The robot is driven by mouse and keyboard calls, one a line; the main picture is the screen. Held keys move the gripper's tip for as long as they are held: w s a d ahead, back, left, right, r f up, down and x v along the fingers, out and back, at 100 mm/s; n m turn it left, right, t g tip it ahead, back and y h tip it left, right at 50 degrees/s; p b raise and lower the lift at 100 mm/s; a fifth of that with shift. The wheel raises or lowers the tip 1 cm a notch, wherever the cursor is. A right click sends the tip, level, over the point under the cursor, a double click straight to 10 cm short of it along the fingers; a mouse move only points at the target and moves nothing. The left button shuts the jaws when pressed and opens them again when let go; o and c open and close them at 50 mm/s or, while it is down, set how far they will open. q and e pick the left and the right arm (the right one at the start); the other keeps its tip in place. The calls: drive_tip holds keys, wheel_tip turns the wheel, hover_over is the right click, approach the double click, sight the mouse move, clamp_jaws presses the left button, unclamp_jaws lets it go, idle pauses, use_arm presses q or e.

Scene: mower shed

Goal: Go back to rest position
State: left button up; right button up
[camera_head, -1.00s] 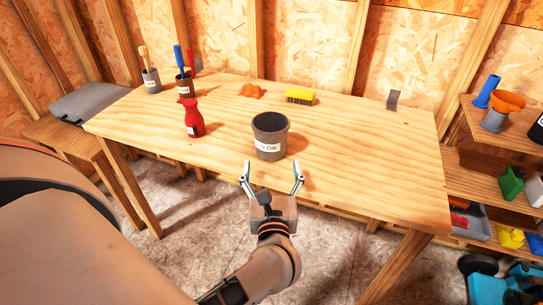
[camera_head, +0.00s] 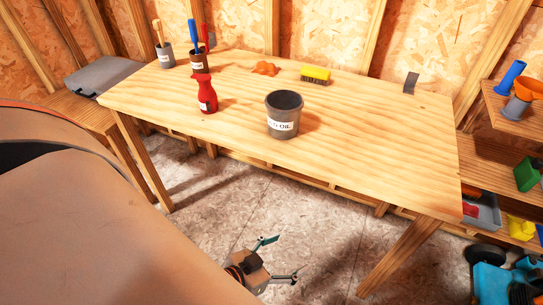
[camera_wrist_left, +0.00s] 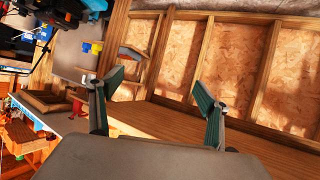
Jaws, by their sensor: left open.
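My left gripper (camera_head: 275,259) is open and empty, low over the floor in front of the workbench (camera_head: 350,155) in the head view. Its two fingers also show apart in the left wrist view (camera_wrist_left: 158,108), with nothing between them. A grey can with an oil label (camera_head: 283,128) stands upright on the bench, well apart from the gripper. A red bottle (camera_head: 206,94) stands to its left. My right gripper is not in view.
Two tool cups (camera_head: 166,57) stand at the bench's back left. An orange cloth-like thing (camera_head: 265,69) and a yellow brush (camera_head: 315,74) lie near the back. Shelves (camera_head: 500,185) with a funnel (camera_head: 528,87) stand at right. The floor (camera_head: 215,225) before the bench is mostly clear.

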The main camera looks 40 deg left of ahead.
use_arm(q)
drive_tip(key=s+a+f, duration=0.1)
drive_tip(key=s+a+f+m+g, duration=0.1)
drive_tip(key=s+f+m+y, duration=0.1)
drive_tip(key=f, duration=0.1)
drive_tip(key=shift+a+g, duration=0.3)
drive_tip(key=shift+a, duration=0.1)
